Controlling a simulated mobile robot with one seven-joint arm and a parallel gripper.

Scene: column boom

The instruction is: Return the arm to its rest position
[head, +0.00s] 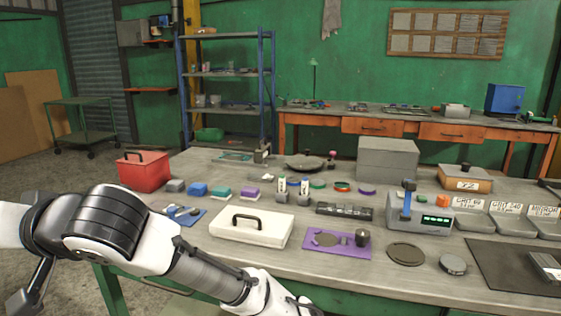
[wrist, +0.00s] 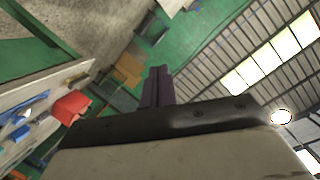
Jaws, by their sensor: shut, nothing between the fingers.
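My gripper (wrist: 155,88) shows in the wrist view as dark fingers closed together, with nothing between them. It points out into the room, away from the workbench. In the head view my white and black arm reaches across the lower left, in front of the workbench (head: 330,265). The gripper itself is out of that view, below the bottom edge.
A red box (head: 143,170), a cream case with a black handle (head: 252,227) and a purple mat (head: 315,246) lie on the bench near my arm. The red box also shows in the wrist view (wrist: 71,107). Open floor lies left, with a green cart (head: 84,128) farther back.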

